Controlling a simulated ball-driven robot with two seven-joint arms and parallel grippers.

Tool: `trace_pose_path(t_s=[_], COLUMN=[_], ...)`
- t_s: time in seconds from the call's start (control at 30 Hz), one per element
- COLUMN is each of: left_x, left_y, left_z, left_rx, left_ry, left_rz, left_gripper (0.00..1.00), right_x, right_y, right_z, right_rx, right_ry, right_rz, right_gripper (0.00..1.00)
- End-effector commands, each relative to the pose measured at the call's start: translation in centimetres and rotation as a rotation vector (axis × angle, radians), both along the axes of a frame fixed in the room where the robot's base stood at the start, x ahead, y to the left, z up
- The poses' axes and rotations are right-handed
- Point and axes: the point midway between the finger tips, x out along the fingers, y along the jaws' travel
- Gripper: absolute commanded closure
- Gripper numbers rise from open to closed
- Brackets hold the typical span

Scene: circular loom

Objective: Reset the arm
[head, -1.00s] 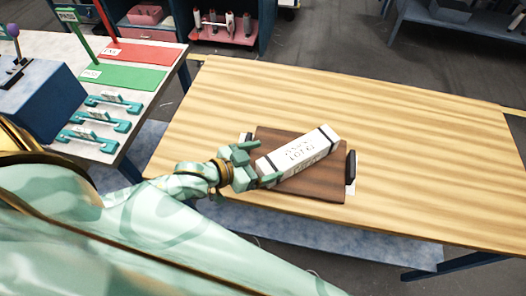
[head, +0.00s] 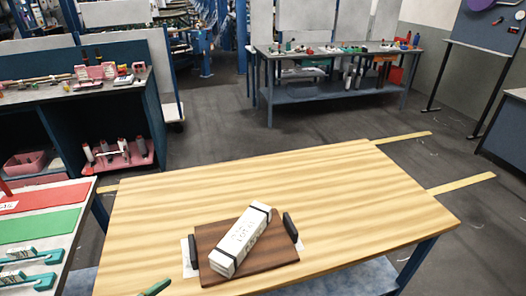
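A fingertip of my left gripper (head: 155,287) shows green at the bottom edge of the head view, left of the brown tray. The rest of this gripper and its arm are cut off, so I cannot tell whether it is open or shut. It is apart from the white box (head: 241,240), which has dark bands near its ends and blurred print. The box lies slantwise on the brown wooden tray (head: 277,250), which has dark handles (head: 290,227) at its sides. My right gripper is not in view.
The tray rests on a light wooden table (head: 330,190) with clear room behind and to the right. A side table at left carries red and green mats (head: 40,229) and teal holders (head: 30,281). Shelves (head: 110,110) and a workbench (head: 340,90) stand farther back.

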Motion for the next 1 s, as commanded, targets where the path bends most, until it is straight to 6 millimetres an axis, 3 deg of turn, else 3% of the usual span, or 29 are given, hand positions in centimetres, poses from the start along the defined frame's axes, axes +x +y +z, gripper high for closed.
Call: trace_pose_path(t_s=[0.1,0.53,0.77,1.0], left_x=[-0.3,-1.8,-3.7,-6.9], left_y=[-0.3,0.4,3.0,7.0], left_z=[0.1,0.7,1.6,3.0], left_rx=[0.040,0.341,0.565,0.798], left_ry=[0.004,0.053,0.133,0.275], left_rz=[0.007,0.067,0.136,0.219], left_gripper=[0.13,0.13,0.13,0.13], right_x=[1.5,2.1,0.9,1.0], right_y=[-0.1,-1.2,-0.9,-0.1], right_z=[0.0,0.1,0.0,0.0], right_rx=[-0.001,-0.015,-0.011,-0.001], right_ry=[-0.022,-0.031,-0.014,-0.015], right_rz=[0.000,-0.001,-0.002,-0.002], right_gripper=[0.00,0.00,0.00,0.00])
